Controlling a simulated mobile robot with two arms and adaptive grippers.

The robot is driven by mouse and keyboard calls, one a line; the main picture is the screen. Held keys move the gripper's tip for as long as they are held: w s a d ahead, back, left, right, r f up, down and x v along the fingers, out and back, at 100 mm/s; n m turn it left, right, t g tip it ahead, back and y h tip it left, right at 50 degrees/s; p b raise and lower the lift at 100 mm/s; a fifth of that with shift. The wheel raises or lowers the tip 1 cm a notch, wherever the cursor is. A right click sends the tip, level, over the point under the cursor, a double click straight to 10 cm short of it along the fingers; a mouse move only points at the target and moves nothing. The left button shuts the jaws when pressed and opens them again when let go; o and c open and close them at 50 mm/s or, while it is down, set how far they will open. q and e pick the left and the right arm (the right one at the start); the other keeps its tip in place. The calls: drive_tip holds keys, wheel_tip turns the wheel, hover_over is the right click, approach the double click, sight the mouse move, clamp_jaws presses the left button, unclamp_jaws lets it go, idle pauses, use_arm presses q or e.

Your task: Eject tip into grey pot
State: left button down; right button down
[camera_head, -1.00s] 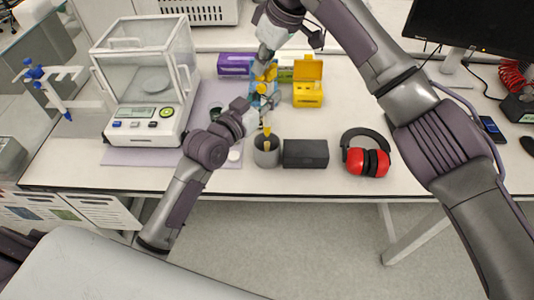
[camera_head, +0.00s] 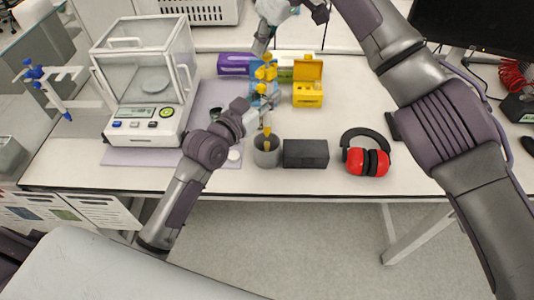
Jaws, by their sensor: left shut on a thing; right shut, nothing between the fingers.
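The grey pot (camera_head: 267,157) stands near the front edge of the table, left of a dark grey box. My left gripper (camera_head: 264,104) is shut on a pipette, just above and behind the pot. The pipette is roughly upright, and its yellow lower part (camera_head: 267,132) points down at the pot's mouth. I cannot tell whether a tip is on it; its lowest end is too small to make out. My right gripper (camera_head: 261,40) is shut and empty, behind and above the pipette, apart from it.
A dark grey box (camera_head: 305,154) and red ear defenders (camera_head: 367,161) lie right of the pot. A balance (camera_head: 150,115) stands left. Behind are a yellow box (camera_head: 308,92), blue and yellow items (camera_head: 265,73) and a purple box (camera_head: 236,64).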

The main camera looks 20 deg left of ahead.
sight(267, 68)
use_arm(q)
drive_tip(key=shift+s, duration=0.1)
use_arm(e)
drive_tip(key=shift+s+r, duration=0.1)
drive_tip(key=shift+r, duration=0.75)
drive_tip(key=shift+r, duration=0.1)
drive_tip(key=shift+d+r, duration=0.15)
drive_tip(key=shift+r, duration=0.15)
drive_tip(key=v, duration=1.1)
use_arm(q)
drive_tip(key=shift+r, duration=0.15)
use_arm(e)
drive_tip(key=shift+r, duration=0.2)
